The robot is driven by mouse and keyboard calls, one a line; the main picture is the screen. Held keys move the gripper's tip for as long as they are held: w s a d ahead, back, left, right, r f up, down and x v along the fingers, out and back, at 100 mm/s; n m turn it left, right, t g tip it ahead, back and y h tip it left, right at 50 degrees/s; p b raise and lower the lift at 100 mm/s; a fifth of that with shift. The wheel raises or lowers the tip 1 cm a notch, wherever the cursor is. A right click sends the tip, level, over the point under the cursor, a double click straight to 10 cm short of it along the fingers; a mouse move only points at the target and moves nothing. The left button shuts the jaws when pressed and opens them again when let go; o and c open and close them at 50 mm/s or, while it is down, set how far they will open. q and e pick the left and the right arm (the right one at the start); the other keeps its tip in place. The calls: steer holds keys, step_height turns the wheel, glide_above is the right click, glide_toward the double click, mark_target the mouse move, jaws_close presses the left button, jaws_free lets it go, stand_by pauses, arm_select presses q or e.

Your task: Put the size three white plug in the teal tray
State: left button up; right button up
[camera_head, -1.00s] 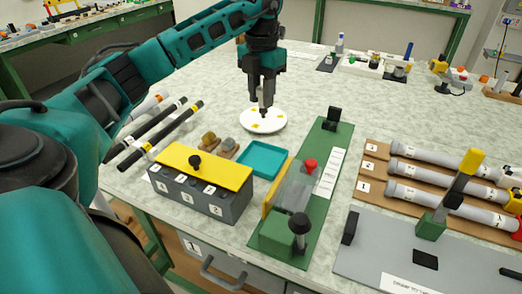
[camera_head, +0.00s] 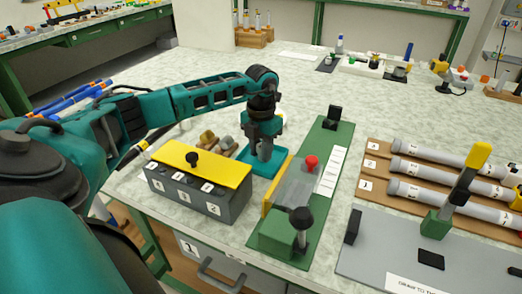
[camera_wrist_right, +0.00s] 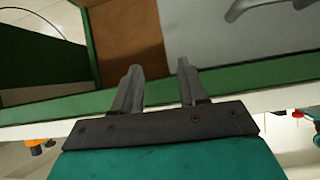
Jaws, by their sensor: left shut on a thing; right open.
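The teal tray (camera_head: 254,167) lies on the bench between the yellow-topped box and the green fixture in the head view. My left gripper (camera_head: 264,156) points down over the tray, its fingertips at or just above the tray floor. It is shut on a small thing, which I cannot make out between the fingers. I cannot identify the white plug or its size mark. The white dish seen earlier is hidden behind my left arm. My right gripper (camera_wrist_right: 160,72) is open and empty in the right wrist view, by the bench's green edge.
The grey box with a yellow lid (camera_head: 205,160) and numbered labels stands left of the tray. A green fixture (camera_head: 325,150) with a red knob stands to the right. Small tan and grey pieces (camera_head: 208,139) lie behind the box. Grey tubes (camera_head: 440,175) lie at far right.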

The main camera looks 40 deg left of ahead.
arm_select(q)
steer(key=shift+f, duration=0.2)
steer(key=o, duration=0.8)
steer(key=shift+r, duration=0.1)
steer(key=shift+r, duration=0.2)
step_height(320, 180, up, 12)
steer(key=shift+f+p, duration=0.1)
steer(key=shift+p, duration=0.8)
arm_select(e)
steer(key=shift+s+d+r, duration=0.3)
steer(key=shift+d, duration=0.2)
steer(key=shift+a, duration=0.15)
